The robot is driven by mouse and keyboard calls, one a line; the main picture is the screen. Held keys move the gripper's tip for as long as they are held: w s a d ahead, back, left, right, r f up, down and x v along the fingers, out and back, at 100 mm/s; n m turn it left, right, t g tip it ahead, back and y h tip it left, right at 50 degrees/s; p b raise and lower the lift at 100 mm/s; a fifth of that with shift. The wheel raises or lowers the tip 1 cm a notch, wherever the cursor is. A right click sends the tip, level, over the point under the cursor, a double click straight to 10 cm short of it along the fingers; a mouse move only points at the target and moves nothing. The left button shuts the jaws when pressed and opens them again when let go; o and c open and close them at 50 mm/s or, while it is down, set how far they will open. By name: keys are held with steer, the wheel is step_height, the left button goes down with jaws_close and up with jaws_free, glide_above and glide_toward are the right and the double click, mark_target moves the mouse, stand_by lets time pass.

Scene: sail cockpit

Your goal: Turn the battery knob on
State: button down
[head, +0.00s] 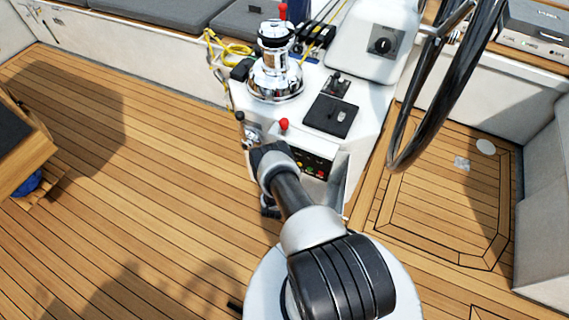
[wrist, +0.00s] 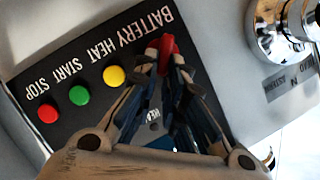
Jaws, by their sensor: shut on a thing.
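The red battery knob (wrist: 168,46) sits on the black engine panel (wrist: 60,72) under the word BATTERY in the wrist view. My gripper (wrist: 168,64) is shut on this knob, with one fingertip on each side of it. The fingers hide the knob's lower part, and I cannot tell its on or off setting. In the head view the panel (head: 318,168) shows on the front of the white pedestal (head: 313,139), and my arm covers its left part.
A yellow button (wrist: 114,76), a green button (wrist: 79,95) and a red button (wrist: 47,113) line the panel. A chrome lever base (wrist: 280,28) is close on the right. In the head view a chrome winch (head: 276,70) and a steering wheel (head: 440,80) stand near.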

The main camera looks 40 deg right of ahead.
steer(key=shift+s+d+f+m+t, duration=0.1)
steer(key=shift+s+f+m+t, duration=0.1)
steer(key=shift+m+t, duration=0.4)
steer(key=shift+s+d+f+m+t, duration=0.1)
steer(key=shift+s+f+m+t, duration=0.15)
steer(key=shift+m, duration=0.55)
steer(key=shift+w, duration=0.15)
steer(key=c, duration=1.7)
jaws_free()
steer(key=shift+o, duration=0.2)
steer(key=v, duration=1.2)
steer(key=shift+c, duration=0.5)
